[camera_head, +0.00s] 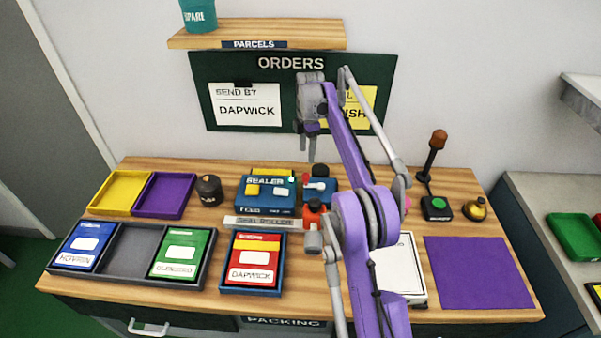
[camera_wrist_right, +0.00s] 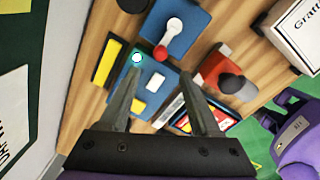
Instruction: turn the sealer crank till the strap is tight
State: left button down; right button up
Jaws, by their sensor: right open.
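The blue sealer (camera_head: 265,208) sits at the back middle of the bench, with a yellow part and a small light on top. Beside it on the right is a blue block bearing the crank (camera_head: 318,186), a pale arm with a red knob. In the right wrist view the crank's red knob (camera_wrist_right: 160,52) and the sealer (camera_wrist_right: 160,76) lie beyond my fingers. My right gripper (camera_head: 311,150) is open and empty, above and behind the crank, in front of the orders board. I cannot make out a strap. My left gripper is not in view.
The seal roller (camera_head: 262,222) lies before the sealer, and a red Dapwick parcel (camera_head: 253,262) sits in a blue tray in front. A red-and-dark stamp-like object (camera_head: 313,212) stands near the crank. My right arm hides part of the bench. The purple mat (camera_head: 480,272) is clear.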

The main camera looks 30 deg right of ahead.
aim_at(306, 174)
jog(key=f+b, duration=0.1)
jog(key=f, duration=0.9)
jog(key=shift+w+f, duration=0.15)
jog(key=shift+w, duration=0.05)
jog(key=shift+c, duration=0.3)
grip_shut()
